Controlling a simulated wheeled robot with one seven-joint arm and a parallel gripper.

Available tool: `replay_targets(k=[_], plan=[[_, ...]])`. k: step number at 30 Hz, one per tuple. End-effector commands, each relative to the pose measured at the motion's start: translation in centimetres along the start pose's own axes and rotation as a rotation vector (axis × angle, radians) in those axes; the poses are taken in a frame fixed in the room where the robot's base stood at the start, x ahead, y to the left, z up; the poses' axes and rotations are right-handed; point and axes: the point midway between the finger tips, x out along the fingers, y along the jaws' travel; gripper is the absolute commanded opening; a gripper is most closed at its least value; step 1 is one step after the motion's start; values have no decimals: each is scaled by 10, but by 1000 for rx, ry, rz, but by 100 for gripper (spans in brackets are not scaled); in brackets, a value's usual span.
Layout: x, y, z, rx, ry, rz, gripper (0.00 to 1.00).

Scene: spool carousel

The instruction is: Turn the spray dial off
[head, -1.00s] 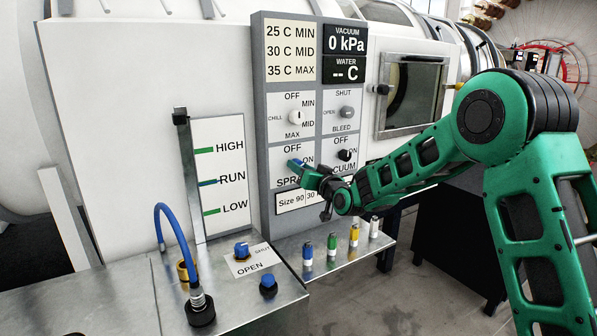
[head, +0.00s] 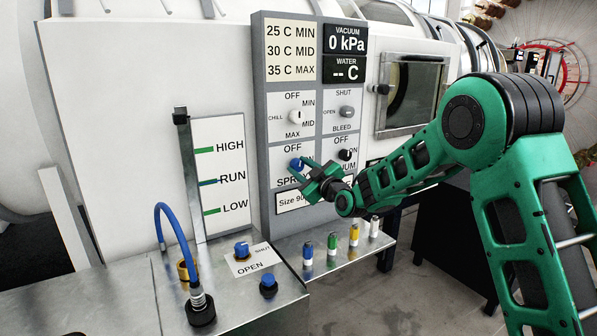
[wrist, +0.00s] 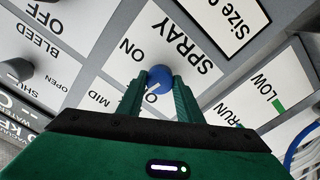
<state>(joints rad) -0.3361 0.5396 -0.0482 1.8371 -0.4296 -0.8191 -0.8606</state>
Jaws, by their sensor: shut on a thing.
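The blue spray dial (head: 296,163) is on the grey control panel, below an OFF label and above the partly hidden SPRAY lettering. My gripper (head: 306,171) is at the dial, reaching in from the lower right. In the wrist view the blue dial (wrist: 160,76) sits between my two green fingertips (wrist: 161,84), which are shut on it. The ON and SPRAY labels show beside it there. A pale mark shows at the dial's near edge, but I cannot tell clearly where its pointer aims. The fingers hide part of the dial's surroundings.
The white chill dial (head: 295,117), grey bleed knob (head: 346,111) and black vacuum knob (head: 345,155) are close by. Below are a metal shelf with several coloured cylinders, a blue valve knob (head: 242,249) and a blue hose (head: 160,222).

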Motion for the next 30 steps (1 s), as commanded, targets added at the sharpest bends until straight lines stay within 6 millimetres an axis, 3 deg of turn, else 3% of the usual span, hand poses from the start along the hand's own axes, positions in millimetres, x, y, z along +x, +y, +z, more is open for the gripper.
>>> replay_targets(k=[12,29,30], plan=[[-1,-4,2,-196,2,-12,10],[-1,-5,2,-227,3,-16,10],[-1,-6,2,-226,3,-16,35]])
